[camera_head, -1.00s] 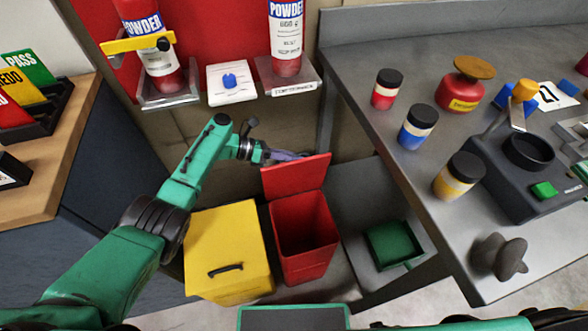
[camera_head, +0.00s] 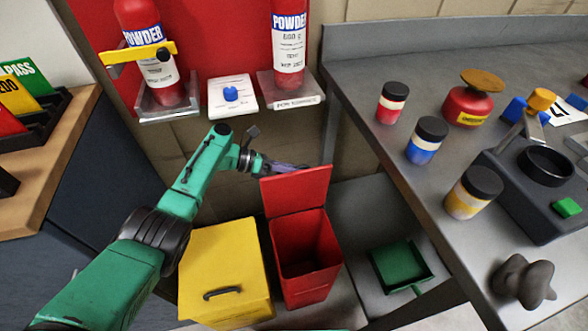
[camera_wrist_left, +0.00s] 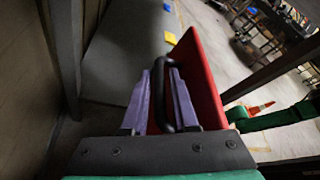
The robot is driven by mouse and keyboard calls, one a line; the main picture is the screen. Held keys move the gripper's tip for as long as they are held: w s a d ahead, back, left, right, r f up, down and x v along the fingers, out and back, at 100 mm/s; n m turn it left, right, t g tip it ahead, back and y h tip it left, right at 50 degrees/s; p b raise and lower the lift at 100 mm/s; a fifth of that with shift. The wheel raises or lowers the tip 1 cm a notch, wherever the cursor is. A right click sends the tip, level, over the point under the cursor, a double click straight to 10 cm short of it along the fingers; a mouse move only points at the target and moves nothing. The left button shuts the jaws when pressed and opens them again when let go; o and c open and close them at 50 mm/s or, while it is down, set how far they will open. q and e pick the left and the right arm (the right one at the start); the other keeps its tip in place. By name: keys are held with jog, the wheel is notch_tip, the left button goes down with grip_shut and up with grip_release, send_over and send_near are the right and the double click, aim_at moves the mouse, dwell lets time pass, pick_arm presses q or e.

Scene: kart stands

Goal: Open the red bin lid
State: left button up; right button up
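The red bin (camera_head: 306,262) stands on the floor, right of a yellow bin. Its red lid (camera_head: 298,192) stands up, roughly upright, at the bin's back edge, and the bin's inside shows. My left gripper (camera_head: 300,167) is behind the lid near its top edge. In the left wrist view, the purple fingers (camera_wrist_left: 166,90) are close together around the black handle (camera_wrist_left: 165,112) on the lid (camera_wrist_left: 205,85). The gap between them looks filled by the handle. My right gripper is not in view.
A yellow bin (camera_head: 222,268) with a closed lid stands left of the red bin, and a green dustpan-like tray (camera_head: 400,268) lies to its right. A grey table (camera_head: 390,150) with jars is on the right. Red powder bottles (camera_head: 289,70) hang on wall shelves above.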

pick_arm(q)
jog(key=p+v, duration=0.1)
jog(key=v, duration=0.6)
jog(key=shift+a+p, duration=0.2)
jog(key=shift+p, duration=0.1)
jog(key=shift+r, duration=0.1)
